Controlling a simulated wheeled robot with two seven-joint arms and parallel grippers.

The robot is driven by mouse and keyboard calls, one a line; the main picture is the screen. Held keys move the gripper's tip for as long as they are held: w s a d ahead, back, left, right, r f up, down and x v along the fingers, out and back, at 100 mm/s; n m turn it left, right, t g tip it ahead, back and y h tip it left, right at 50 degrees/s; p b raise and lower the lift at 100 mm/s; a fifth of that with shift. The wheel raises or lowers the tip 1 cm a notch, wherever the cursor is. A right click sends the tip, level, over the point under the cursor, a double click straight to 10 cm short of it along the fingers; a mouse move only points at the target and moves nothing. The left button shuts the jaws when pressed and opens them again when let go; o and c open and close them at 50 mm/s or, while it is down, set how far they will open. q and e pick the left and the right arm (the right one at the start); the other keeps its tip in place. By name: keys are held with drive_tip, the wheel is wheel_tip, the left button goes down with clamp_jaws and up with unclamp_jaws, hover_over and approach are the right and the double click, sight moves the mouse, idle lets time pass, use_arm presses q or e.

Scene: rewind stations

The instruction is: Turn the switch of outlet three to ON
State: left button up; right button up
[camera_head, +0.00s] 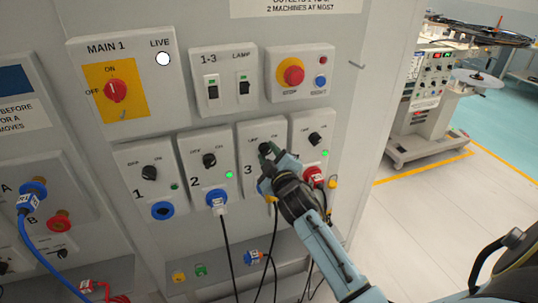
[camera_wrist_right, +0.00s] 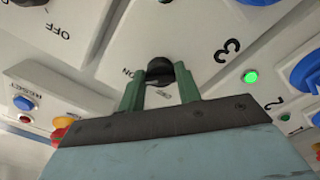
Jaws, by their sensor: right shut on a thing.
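The outlet three panel (camera_head: 247,135) is the third of the grey panels in the lower row. Its black switch knob (camera_head: 265,147) is partly covered by my right gripper (camera_head: 268,154). In the right wrist view the green fingers stand on both sides of this knob (camera_wrist_right: 159,68), shut on it. An ON label shows just left of the knob there, and a large 3 to its right. Which way the knob points I cannot tell. My gripper and arm hide the lamp and socket of outlet three in the head view. My left gripper is not in view.
Outlet two (camera_head: 208,160) has a lit green lamp and a blue plug with a black cable. Outlet four (camera_head: 315,125) sits close on the right with a green lamp and red plug. The MAIN 1 switch (camera_head: 116,90) and stop box (camera_head: 300,72) are above. Cables hang below.

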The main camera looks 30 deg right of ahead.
drive_tip(key=o, duration=0.9)
drive_tip(key=shift+o, duration=0.2)
drive_tip(key=v, duration=1.3)
drive_tip(key=shift+s+b, duration=0.25)
drive_tip(key=shift+b, duration=0.2)
drive_tip(key=shift+f, duration=0.2)
